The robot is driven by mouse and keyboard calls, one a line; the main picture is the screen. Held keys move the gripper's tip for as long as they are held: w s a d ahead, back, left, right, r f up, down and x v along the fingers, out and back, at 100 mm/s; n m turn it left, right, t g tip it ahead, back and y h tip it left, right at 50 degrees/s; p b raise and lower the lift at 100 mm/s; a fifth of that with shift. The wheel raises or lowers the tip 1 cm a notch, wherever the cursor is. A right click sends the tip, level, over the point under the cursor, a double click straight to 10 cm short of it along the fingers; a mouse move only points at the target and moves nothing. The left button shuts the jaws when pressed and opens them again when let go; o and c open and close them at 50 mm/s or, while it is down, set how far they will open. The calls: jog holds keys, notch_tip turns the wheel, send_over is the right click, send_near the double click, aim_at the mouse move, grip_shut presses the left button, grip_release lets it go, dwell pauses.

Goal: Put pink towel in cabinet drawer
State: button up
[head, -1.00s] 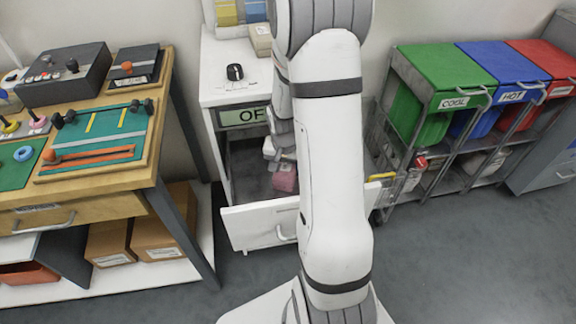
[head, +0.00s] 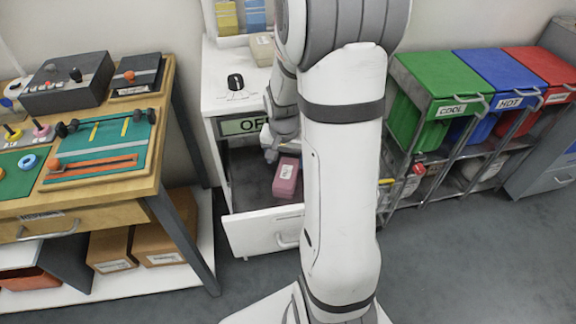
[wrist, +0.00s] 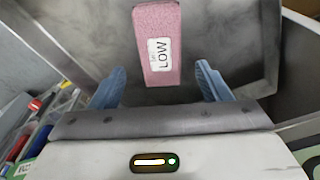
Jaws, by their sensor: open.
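The pink towel (head: 286,178) lies inside the open cabinet drawer (head: 262,229), on its dark floor. In the wrist view the towel (wrist: 158,45) is a folded pink block with a white label reading "LOW". My gripper shows in the wrist view (wrist: 156,88) with its two blue fingers apart, one on each side of the towel's near end. The fingers do not appear to touch the towel. In the head view my arm covers the right part of the drawer and most of the gripper.
A wooden workbench (head: 120,195) stands at left. A rack with green (head: 445,75), blue (head: 497,75) and red bins stands at right. Grey floor is clear at front right.

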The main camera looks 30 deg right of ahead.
aim_at(285, 177)
jog(key=s+a+r+n+t, duration=0.1)
jog(key=s+a+r+n, duration=0.7)
jog(key=s+a+r, duration=0.3)
jog(key=s+r, duration=0.3)
jog(key=shift+s+a+y, duration=0.25)
jog(key=shift+a+y, duration=0.15)
jog(key=shift+r, duration=0.1)
